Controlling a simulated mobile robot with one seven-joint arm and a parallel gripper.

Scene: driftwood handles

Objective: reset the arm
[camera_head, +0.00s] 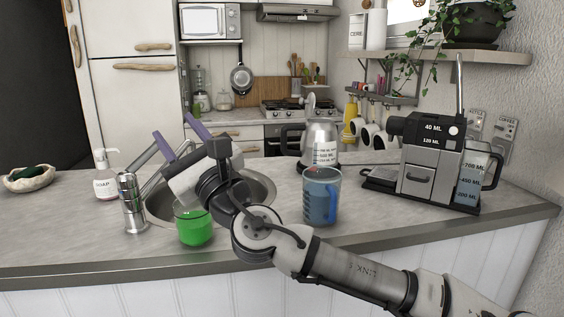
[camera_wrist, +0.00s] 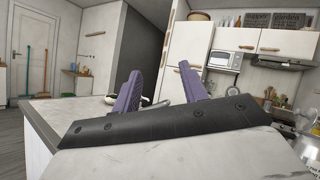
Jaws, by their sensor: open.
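My arm reaches in from the lower right over the counter in the head view. My gripper (camera_head: 177,138) points up and to the left above the sink, with its two purple fingers apart and nothing between them. In the wrist view the purple fingers of my gripper (camera_wrist: 165,92) stand apart, with the kitchen beyond them. A clear cup with green contents (camera_head: 195,226) stands on the counter just below my wrist. A blue measuring jug (camera_head: 321,196) stands right of the wrist, close to the forearm.
The sink (camera_head: 262,188) lies behind my wrist. A kettle (camera_head: 320,140) and coffee machine (camera_head: 431,157) stand to the right. A bowl (camera_head: 28,178) sits far left. The counter's left part is mostly clear.

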